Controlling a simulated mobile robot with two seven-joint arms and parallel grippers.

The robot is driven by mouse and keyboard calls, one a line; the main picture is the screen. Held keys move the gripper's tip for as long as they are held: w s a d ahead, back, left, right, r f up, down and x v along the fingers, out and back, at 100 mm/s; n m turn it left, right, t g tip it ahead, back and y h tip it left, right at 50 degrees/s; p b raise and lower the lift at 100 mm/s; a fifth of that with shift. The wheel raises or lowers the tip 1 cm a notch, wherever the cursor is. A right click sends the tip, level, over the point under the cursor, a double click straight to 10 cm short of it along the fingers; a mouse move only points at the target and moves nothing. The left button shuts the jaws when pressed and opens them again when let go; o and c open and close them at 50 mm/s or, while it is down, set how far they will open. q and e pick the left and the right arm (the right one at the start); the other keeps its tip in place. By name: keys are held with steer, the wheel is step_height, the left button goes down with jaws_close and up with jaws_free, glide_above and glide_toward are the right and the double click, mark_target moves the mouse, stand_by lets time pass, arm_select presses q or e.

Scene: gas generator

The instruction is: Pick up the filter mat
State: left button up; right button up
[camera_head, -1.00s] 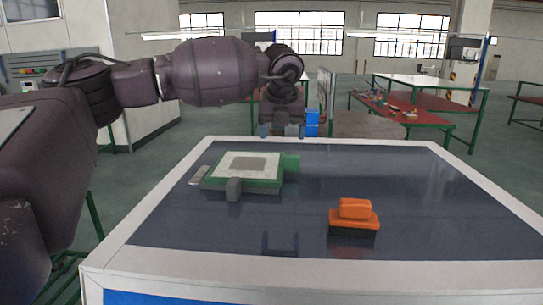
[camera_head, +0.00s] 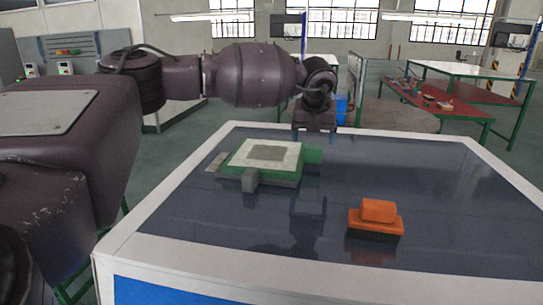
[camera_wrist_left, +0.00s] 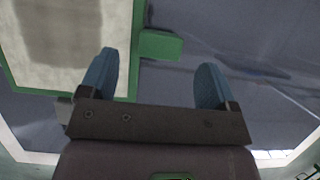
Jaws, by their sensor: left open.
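A flat green frame (camera_head: 303,176) lies on the dark table top, left of the middle. It bears a white, mat-like panel (camera_head: 239,155) with a grey centre. A grey block sticks out at its front and a green tab at its right. The frame (camera_wrist_left: 133,60) and the panel (camera_wrist_left: 92,30) also show in the left wrist view, cut off at upper left. My left gripper (camera_head: 314,134) is open and empty behind the tab in the head view. In the wrist view its blue fingers (camera_wrist_left: 158,60) stand apart, with the green tab (camera_wrist_left: 160,45) showing between them. My right gripper is out of view.
An orange block with a dark base (camera_head: 376,219) sits on the table right of the frame. The table has a raised white rim (camera_head: 320,266). The table top is clear at right. Workbenches (camera_head: 450,105) stand farther back.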

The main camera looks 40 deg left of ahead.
mark_target(313, 147)
arm_select(q)
steer(key=shift+x, duration=2.2)
steer(key=shift+s, duration=0.1)
steer(key=c, duration=1.2)
